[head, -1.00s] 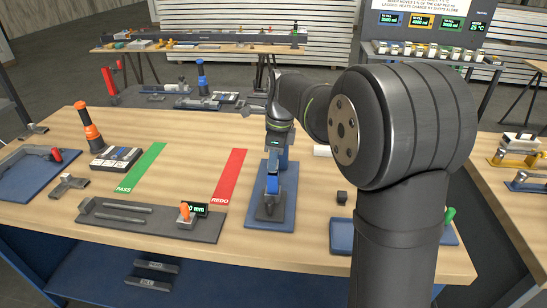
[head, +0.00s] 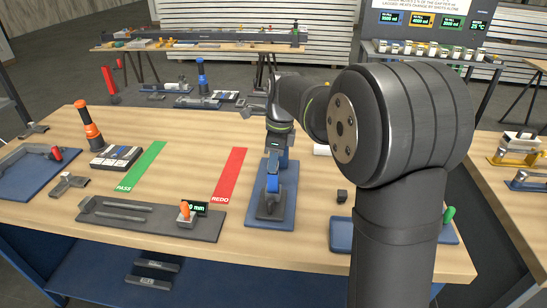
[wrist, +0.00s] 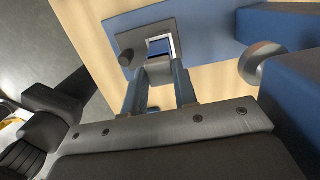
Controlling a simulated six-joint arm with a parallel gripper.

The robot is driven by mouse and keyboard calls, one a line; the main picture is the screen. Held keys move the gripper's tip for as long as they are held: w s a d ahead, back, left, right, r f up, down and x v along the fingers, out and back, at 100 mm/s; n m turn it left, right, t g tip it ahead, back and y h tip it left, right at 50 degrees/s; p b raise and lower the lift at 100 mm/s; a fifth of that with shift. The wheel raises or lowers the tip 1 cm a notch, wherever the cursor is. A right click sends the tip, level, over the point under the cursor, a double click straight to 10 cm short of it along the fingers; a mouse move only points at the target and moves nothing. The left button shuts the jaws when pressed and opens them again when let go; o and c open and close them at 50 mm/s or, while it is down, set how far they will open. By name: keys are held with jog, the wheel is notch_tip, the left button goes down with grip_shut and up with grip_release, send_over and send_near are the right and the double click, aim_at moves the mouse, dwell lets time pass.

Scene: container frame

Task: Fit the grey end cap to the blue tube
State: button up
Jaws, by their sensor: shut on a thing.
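The blue tube (head: 272,183) stands upright in a dark fixture (head: 271,208) on a blue board, in the head view. In the wrist view, a blue part (wrist: 175,48) shows inside a pale square opening in the dark fixture plate (wrist: 143,32). My gripper (head: 275,158) is directly above the tube, pointing down. In the wrist view its two fingers (wrist: 160,80) are closed on a small grey piece, apparently the grey end cap (wrist: 160,70). The fingers hide much of it. I cannot tell whether cap and tube touch.
A dark small block (head: 342,196) lies right of the blue board (head: 285,212). A red REDO strip (head: 229,176) and green PASS strip (head: 141,167) lie to the left. A grey gauge tray (head: 150,218) is at the front. Bare wood lies between the strips.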

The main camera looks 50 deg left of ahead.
jog(key=shift+f, duration=0.3)
jog(key=o, duration=1.6)
jog(key=shift+r, duration=0.1)
jog(key=shift+r, duration=3.4)
jog(key=shift+f, duration=0.1)
jog(key=shift+f, duration=3.4)
